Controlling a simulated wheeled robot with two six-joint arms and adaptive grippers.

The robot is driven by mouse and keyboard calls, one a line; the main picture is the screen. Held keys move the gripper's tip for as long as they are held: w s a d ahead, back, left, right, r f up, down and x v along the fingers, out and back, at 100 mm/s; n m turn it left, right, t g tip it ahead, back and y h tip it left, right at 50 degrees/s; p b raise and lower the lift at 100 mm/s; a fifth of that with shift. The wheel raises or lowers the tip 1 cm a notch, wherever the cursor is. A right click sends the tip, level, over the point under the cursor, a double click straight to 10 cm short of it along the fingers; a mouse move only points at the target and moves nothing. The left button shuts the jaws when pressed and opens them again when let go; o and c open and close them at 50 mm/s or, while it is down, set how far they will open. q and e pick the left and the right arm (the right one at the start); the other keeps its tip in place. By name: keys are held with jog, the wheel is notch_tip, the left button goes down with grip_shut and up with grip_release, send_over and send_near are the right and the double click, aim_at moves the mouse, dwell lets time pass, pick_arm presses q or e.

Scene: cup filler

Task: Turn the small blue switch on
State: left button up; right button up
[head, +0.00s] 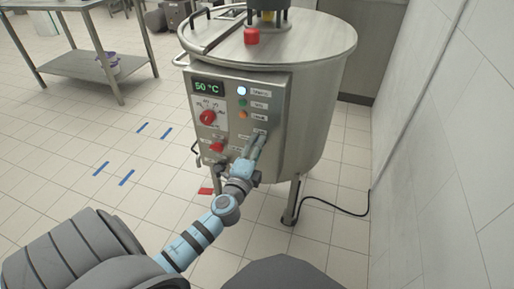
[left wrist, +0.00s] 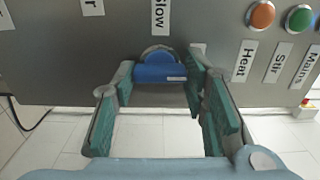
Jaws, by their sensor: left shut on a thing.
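The small blue switch (left wrist: 160,72) sits on the metal control panel in the left wrist view, under a label that reads "Slow". My left gripper (left wrist: 160,84) has a finger on each side of the switch and is shut on it. In the head view my left gripper (head: 255,146) reaches the lower right part of the control panel (head: 222,135), and its fingers hide the switch there. My right gripper is not in view.
The panel is on a steel tank (head: 310,90) with a display reading 50 °C, a red dial (head: 207,117), a lower red knob (head: 216,147) and several lamps. A tiled wall (head: 440,150) stands to the right. A steel table (head: 85,60) is far left.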

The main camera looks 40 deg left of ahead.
pick_arm(q)
jog(key=shift+f, duration=0.1)
dwell(0.3)
jog(key=o, duration=1.2)
jog(key=shift+c, duration=0.2)
jog(key=shift+s, duration=0.1)
jog(key=v, duration=1.2)
jog(key=shift+d, duration=0.1)
